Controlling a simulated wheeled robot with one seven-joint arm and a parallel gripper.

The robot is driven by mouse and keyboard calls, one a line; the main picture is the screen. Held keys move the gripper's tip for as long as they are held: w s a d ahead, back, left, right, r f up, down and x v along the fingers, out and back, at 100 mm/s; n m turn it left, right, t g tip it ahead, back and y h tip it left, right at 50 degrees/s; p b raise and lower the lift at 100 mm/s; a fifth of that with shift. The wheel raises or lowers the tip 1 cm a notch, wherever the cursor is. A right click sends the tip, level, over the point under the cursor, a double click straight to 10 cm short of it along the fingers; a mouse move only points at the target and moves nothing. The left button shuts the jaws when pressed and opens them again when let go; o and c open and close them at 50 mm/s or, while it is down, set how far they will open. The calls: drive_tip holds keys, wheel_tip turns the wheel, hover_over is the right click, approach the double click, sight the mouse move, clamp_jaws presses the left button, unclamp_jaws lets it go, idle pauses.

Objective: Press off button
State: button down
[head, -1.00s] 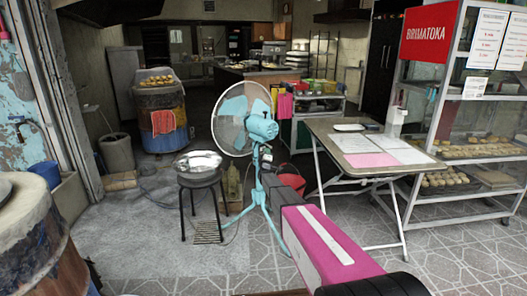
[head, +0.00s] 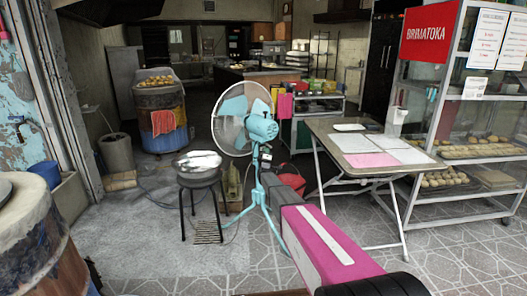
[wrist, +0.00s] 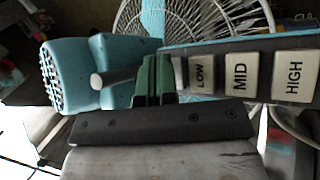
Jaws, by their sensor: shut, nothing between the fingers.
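In the wrist view, the fan's control panel (wrist: 222,52) carries cream buttons marked LOW (wrist: 201,74), MID (wrist: 239,76) and HIGH (wrist: 295,76). My gripper (wrist: 154,66) is shut and empty, its green fingers right at the panel, just left of LOW. I cannot tell whether the fingertips touch a button.
A stool (head: 200,180) with a shiny metal bowl stands left of the fan. A folding table (head: 370,150) with papers is on the right, beside a glass display shelf (head: 455,120). A red bucket (head: 291,178) is behind my arm. Tiled floor is open at front right.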

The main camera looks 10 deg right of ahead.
drive_tip(key=shift+s, duration=0.15)
drive_tip(key=shift+s+d, duration=0.35)
drive_tip(key=shift+s, duration=0.2)
idle(0.4)
drive_tip(key=s, duration=0.1)
drive_tip(key=s+d, duration=0.1)
drive_tip(key=s, duration=0.1)
drive_tip(key=s+d, duration=0.1)
drive_tip(key=shift+s+d, duration=0.2)
drive_tip(key=shift+d, duration=0.05)
idle(0.3)
